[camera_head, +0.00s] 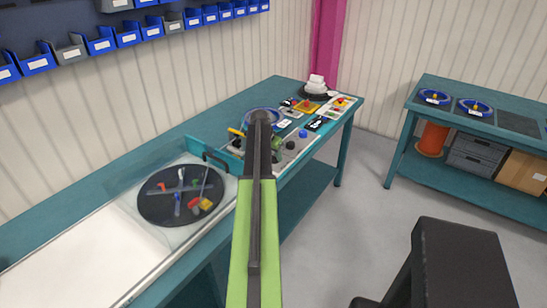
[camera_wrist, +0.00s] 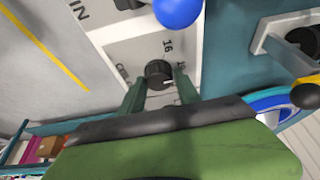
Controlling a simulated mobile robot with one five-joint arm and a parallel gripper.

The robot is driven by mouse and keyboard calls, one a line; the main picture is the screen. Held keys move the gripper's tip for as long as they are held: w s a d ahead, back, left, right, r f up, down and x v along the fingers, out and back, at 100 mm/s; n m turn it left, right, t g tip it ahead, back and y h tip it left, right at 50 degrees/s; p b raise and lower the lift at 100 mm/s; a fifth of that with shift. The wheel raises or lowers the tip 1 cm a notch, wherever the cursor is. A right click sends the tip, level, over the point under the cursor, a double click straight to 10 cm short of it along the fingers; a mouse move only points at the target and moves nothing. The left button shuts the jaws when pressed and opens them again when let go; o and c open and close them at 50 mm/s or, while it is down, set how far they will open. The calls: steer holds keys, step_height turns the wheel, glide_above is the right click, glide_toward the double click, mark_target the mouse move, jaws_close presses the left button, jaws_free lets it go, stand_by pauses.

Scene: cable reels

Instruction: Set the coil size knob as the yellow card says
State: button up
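The black round knob (camera_wrist: 158,73) is on a pale panel (camera_wrist: 135,42) in the wrist view, with a short white mark on its lower right rim. The print "16" is above it; lettering to its left is partly cut off by my finger. My gripper (camera_wrist: 160,76) has its two green fingers on either side of the knob, apart, with narrow gaps seeming to show; I cannot tell whether they touch it. In the head view my arm reaches over the bench and largely hides this spot. I cannot pick out or read the yellow card for certain.
A blue ball (camera_wrist: 178,12) stands close above the knob in the wrist view. A blue ring-shaped reel (camera_wrist: 275,103) is at right. In the head view, a black disc (camera_head: 160,208) with coloured tools lies nearer on the bench. A second bench (camera_head: 410,140) stands at right.

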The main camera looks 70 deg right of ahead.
steer(key=c, duration=0.7)
steer(key=shift+s+a, duration=0.1)
steer(key=shift+a, duration=0.2)
jaws_close()
steer(key=shift+d, duration=0.2)
steer(key=shift+w+d+m, duration=0.1)
steer(key=shift+w+m, duration=0.1)
steer(key=shift+m, duration=0.1)
steer(key=m+g, duration=0.1)
steer(key=m, duration=0.3)
steer(key=shift+w+d+m+g+y, duration=0.15)
steer(key=shift+m+g+y, duration=0.25)
steer(key=m+g+y, duration=0.1)
steer(key=m, duration=0.2)
steer(key=shift+d+m, duration=0.1)
steer(key=shift+m, duration=0.2)
steer(key=shift+m+y, duration=0.5)
steer(key=shift+m, duration=0.9)
